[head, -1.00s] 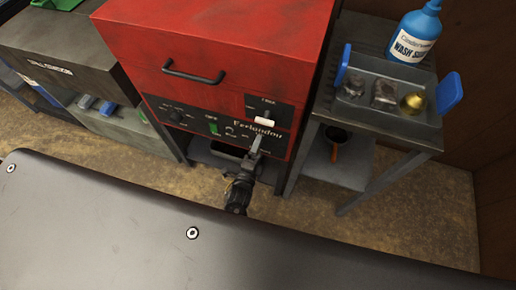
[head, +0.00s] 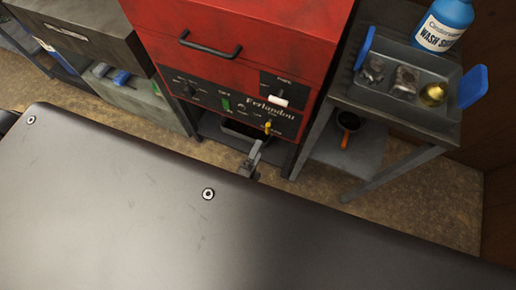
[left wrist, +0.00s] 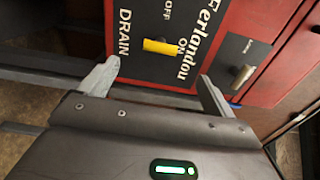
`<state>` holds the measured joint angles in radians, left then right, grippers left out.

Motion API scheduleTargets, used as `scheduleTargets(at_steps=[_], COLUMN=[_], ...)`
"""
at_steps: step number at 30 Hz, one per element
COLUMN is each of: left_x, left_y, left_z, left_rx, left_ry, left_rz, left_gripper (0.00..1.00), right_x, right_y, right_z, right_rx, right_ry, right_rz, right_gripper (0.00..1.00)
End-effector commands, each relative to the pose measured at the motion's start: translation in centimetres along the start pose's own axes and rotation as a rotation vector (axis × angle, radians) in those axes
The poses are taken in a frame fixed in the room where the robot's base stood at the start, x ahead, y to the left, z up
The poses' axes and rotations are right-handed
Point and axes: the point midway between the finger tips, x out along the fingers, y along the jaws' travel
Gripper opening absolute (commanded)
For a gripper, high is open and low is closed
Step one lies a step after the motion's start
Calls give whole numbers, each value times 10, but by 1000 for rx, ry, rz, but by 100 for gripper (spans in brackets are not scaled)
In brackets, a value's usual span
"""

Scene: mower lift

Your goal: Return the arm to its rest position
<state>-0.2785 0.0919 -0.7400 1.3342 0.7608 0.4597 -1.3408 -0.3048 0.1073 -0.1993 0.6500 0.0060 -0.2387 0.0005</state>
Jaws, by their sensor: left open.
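My left gripper (head: 251,160) is below the front of the red machine (head: 240,55), just past the dark edge of my own body. In the left wrist view the left gripper (left wrist: 158,74) has its two fingers spread apart with nothing between them. The yellow drain lever (left wrist: 159,46) lies beyond the fingertips, apart from them, on the dark panel. The yellow lever also shows in the head view (head: 268,127), just above the gripper. Most of my left arm is hidden behind my own body. My right gripper is not in view.
A grey side table (head: 430,125) at the right holds a metal tray (head: 398,112) with blue handles and a blue wash bottle (head: 443,25). An orange-handled tool (head: 346,138) is on its lower shelf. A grey cabinet (head: 100,40) stands left. Some floor shows in front.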

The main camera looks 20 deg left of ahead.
Motion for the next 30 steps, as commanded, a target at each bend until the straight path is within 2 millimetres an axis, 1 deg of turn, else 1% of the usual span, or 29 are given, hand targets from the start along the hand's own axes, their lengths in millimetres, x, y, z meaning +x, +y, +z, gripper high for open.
scheduleTargets(at_steps=[10, 12, 14, 16, 17, 18, 20, 21, 23, 24, 26, 27, 29, 30], left_x=[0, 0, 0, -6, -11, -20, -40, -56, -84, -105, -140, -164, -198, -220], left_y=[0, 2, 10, 38, 58, 87, 131, 159, 196, 218, 247, 263, 282, 291], left_z=[0, 0, -2, -6, -4, 0, 12, 23, 38, 50, 67, 77, 92, 99], left_rx=[-12, -61, -152, -302, -375, -474, -609, -690, -798, -861, -943, -989, -1045, -1075], left_ry=[0, -2, 2, 11, 3, -22, -88, -148, -253, -334, -462, -549, -675, -751], left_rz=[0, 10, 46, 152, 220, 320, 470, 566, 698, 778, 886, 947, 1026, 1070], left_gripper=[90, 90, 90, 90, 90, 90, 90, 90, 90, 90, 90, 90, 90, 90], right_x=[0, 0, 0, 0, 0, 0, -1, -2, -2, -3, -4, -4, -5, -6], right_y=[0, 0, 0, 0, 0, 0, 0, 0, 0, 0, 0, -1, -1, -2], right_z=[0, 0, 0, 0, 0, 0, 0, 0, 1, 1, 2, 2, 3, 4], right_rx=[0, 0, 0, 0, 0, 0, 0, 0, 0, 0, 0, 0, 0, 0], right_ry=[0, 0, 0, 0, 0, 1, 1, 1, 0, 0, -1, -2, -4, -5], right_rz=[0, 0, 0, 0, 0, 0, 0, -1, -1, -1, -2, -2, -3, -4], right_gripper=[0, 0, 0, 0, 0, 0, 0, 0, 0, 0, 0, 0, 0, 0])
